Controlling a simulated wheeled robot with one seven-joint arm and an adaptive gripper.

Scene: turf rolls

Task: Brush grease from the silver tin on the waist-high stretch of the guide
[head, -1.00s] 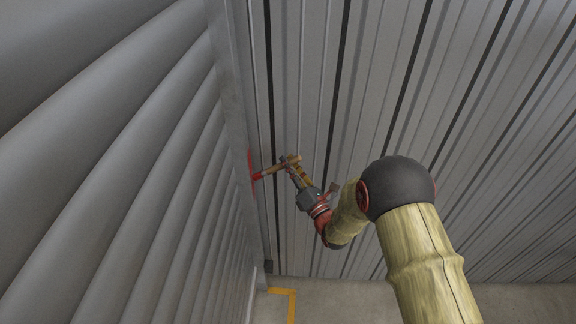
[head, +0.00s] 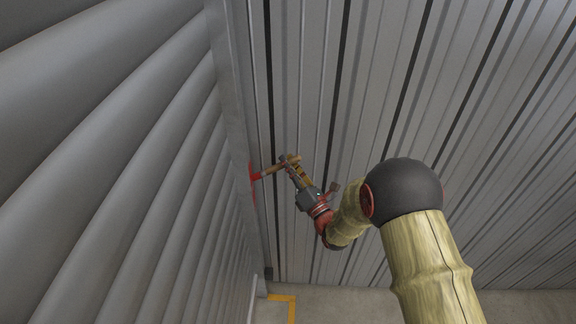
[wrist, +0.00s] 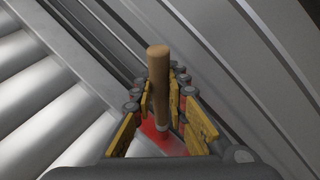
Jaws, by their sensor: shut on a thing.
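My gripper (head: 291,164) is shut on the wooden handle of a brush (head: 270,172). In the wrist view the handle (wrist: 159,85) stands between the yellow finger pads of my gripper (wrist: 160,92). The brush's far end reaches left to the guide (head: 229,90), a grey metal upright beside the slatted shutter. Red shows on the guide (head: 251,185) where the brush end meets it; I cannot tell the bristles from the red there. In the wrist view red (wrist: 160,136) also shows behind the handle. The silver tin is not in view.
The grey slatted shutter (head: 110,170) fills the left side. A ribbed metal wall (head: 440,120) lies behind and to the right of my arm. Concrete floor (head: 350,303) with a yellow line (head: 291,308) shows at the bottom.

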